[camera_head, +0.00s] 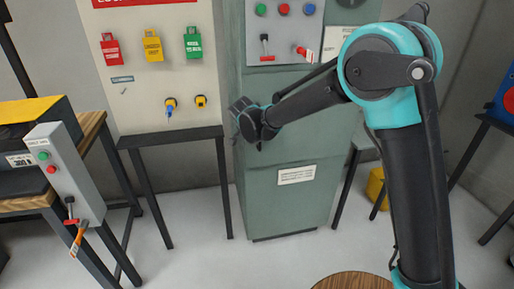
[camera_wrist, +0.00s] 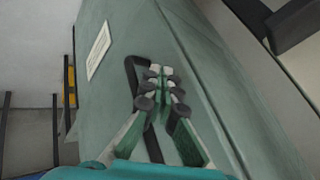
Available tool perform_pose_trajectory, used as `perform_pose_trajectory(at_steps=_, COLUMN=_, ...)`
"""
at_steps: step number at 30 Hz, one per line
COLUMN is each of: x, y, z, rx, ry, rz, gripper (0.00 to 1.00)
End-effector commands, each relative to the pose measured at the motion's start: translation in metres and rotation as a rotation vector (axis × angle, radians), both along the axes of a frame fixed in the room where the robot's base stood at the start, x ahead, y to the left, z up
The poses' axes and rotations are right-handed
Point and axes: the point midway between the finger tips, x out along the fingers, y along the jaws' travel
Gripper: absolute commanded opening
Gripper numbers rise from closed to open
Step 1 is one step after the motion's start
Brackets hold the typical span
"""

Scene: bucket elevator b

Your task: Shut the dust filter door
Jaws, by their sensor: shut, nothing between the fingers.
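The dust filter looks to be the tall green cabinet (camera_head: 291,219), with a white label on its lower front. In the wrist view, a green panel (camera_wrist: 105,105) with the white label (camera_wrist: 97,50) and a dark bar handle (camera_wrist: 131,70) fills the middle. My gripper (camera_wrist: 161,72) is shut and empty, with its fingers over the panel beside the handle. I cannot tell whether they touch either. In the head view, my wrist is at the cabinet's left edge and the fingertips are hidden. How far the door stands open is unclear.
A grey control box (camera_head: 285,32) with buttons and levers is on the cabinet's upper front. A lockout board (camera_head: 148,92) with padlocks stands left, above a dark-legged stand. Floor before the cabinet is clear.

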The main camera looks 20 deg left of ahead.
Motion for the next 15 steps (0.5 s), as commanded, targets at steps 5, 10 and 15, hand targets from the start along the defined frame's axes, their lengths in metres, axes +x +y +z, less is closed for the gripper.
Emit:
perform_pose_trajectory(at_steps=5, x=0.015, y=0.012, z=0.0, rx=0.001, ry=0.0, rz=-0.036, gripper=0.0)
perform_pose_trajectory(at_steps=10, x=0.022, y=0.017, z=0.0, rx=0.001, ry=-0.002, rz=-0.049, gripper=0.0)
perform_pose_trajectory(at_steps=15, x=0.024, y=0.018, z=0.0, rx=0.002, ry=-0.004, rz=-0.053, gripper=0.0)
